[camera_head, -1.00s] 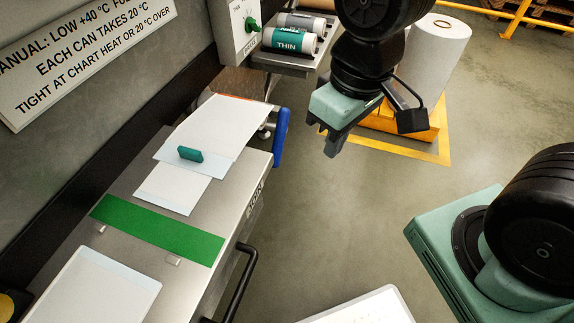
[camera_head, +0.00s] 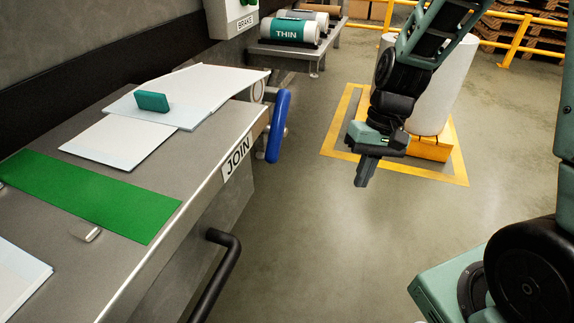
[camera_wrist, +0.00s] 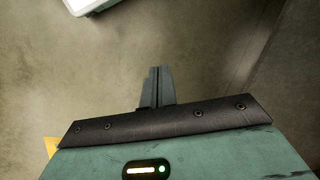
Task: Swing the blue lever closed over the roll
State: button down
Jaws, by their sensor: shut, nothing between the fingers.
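The blue lever (camera_head: 278,126) stands roughly upright at the right end of the steel table, beside a round metal fitting at the table's corner. White sheets (camera_head: 215,85) lie on the table near it, with a small teal block (camera_head: 152,101) on top. My gripper (camera_head: 363,183) is shut and empty, pointing down over open floor to the right of the lever and apart from it. In the wrist view my shut fingers (camera_wrist: 157,85) show against bare floor, and the lever is not in that view. A large white roll (camera_head: 443,85) stands behind my gripper.
The table (camera_head: 150,235) carries a green strip (camera_head: 90,195) and a JOIN label; a black handle (camera_head: 218,270) juts from its front. Smaller rolls, one marked THIN (camera_head: 290,32), lie on a shelf at the back. A yellow railing (camera_head: 515,40) runs behind. Floor between table and gripper is clear.

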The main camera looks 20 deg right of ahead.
aim_at(278, 127)
jog(key=w+a+f+m+g+y, duration=0.1)
jog(key=w+a+f+m+y, duration=0.25)
jog(key=f+y, duration=0.2)
jog(key=w+d+f+m+t+y, duration=0.2)
jog(key=w+m+t+y, duration=0.1)
jog(key=w+t, duration=0.3)
jog(key=w+d+f+m+t+y, duration=0.2)
jog(key=w+d+m+t+y, duration=0.1)
jog(key=w, duration=0.5)
jog(key=m+t+y, duration=0.1)
jog(key=t+y, duration=0.1)
jog(key=y, duration=0.1)
jog(key=shift+w+f+t, duration=0.35)
jog(key=shift+t, duration=0.05)
jog(key=shift+a, duration=0.15)
jog(key=w+a+r+b, duration=0.2)
jog(key=a+r+b, duration=0.1)
jog(key=a, duration=0.7)
jog(key=shift+a+r+b, duration=0.3)
jog(key=shift+r+b, duration=0.05)
jog(key=shift+r, duration=0.15)
jog(key=shift+m, duration=0.25)
